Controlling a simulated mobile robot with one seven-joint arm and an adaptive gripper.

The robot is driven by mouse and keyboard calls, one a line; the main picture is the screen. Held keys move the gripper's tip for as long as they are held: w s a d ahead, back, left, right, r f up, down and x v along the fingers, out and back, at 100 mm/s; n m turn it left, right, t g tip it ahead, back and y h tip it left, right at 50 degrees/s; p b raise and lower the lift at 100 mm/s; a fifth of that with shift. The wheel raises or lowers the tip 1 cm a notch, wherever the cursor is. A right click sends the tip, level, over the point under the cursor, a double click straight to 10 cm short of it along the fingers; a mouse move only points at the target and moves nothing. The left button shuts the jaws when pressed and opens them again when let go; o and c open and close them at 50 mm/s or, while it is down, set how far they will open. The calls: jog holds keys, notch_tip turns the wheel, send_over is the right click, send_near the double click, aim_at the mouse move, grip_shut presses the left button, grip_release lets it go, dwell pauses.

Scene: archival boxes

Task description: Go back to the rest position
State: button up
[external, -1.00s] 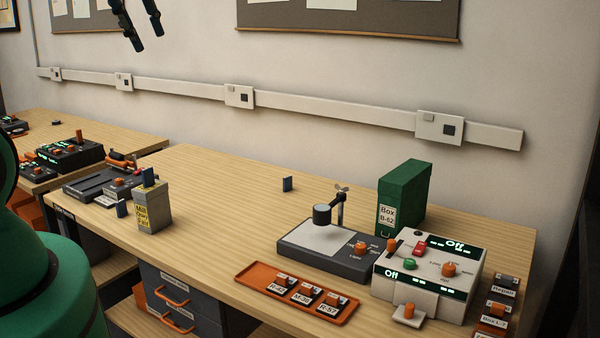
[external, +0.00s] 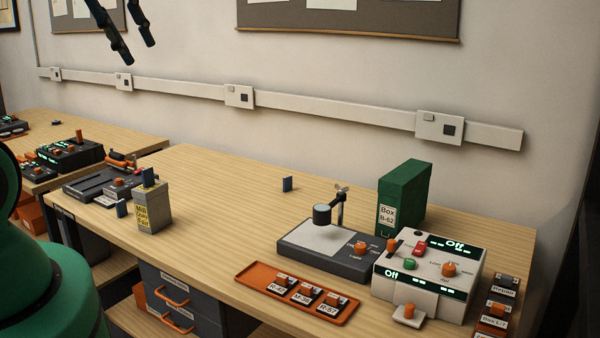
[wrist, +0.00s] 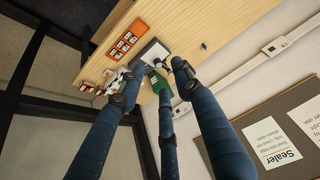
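My gripper (external: 138,40) hangs high at the top left of the external view, in front of the wall and well above the table. Its dark fingers are spread apart with nothing between them. In the wrist view my gripper's blue fingers (wrist: 150,92) are also spread, with the table far beyond them. My green base shows at the lower left of the external view.
The wooden table (external: 240,205) holds a green box (external: 403,200), a white control unit (external: 425,283), a dark stand (external: 335,250), an orange tray (external: 250,285) with labelled blocks and a grey container (external: 152,208). A pinboard (external: 350,18) hangs on the wall.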

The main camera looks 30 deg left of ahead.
notch_tip(320, 180, down, 5)
jog(key=b, duration=0.4)
jog(key=shift+r, duration=0.15)
dwell(0.9)
